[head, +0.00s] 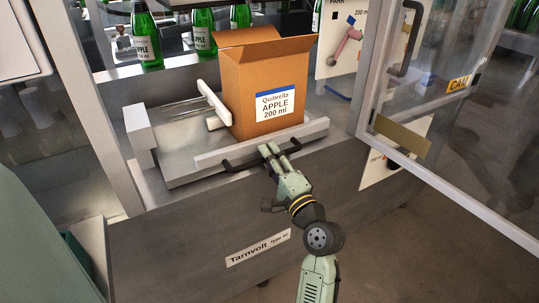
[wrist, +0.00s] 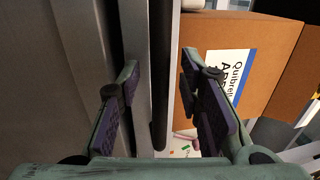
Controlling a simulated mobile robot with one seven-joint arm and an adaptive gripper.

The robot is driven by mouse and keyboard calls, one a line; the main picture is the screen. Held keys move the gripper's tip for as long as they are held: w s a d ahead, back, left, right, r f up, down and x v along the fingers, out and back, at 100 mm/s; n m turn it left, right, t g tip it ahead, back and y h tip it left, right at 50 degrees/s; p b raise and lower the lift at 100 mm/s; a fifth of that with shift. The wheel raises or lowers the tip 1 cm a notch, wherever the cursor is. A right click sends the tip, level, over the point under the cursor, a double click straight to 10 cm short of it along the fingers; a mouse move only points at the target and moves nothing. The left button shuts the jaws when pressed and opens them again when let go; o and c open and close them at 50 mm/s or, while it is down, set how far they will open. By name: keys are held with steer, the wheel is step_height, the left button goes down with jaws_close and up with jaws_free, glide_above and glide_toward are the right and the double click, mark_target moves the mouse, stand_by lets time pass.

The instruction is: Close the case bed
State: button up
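The case bed (head: 178,158) is a flat metal deck with a pale front rail (head: 222,153) and a black bar handle (head: 240,166) along its front. An open-topped cardboard case (head: 245,95) labelled Quibrella APPLE 200 ml stands on it. My gripper (head: 269,152) is at the handle, in front of the case. In the wrist view its two fingers (wrist: 160,108) are spread apart, with the dark handle bar (wrist: 160,75) between them. A gap shows on each side, and I see no firm grip. The case (wrist: 270,50) also shows there, right of the bar.
A clear door (head: 455,100) in a metal frame stands open at the right, close to the bed. Green bottles (head: 147,42) stand behind the case. A white pusher plate (head: 214,103) is at the case's left. The floor in front on the right is clear.

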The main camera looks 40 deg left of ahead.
steer(key=shift+a, duration=0.15)
steer(key=shift+c, duration=0.3)
jaws_close()
stand_by(0.6)
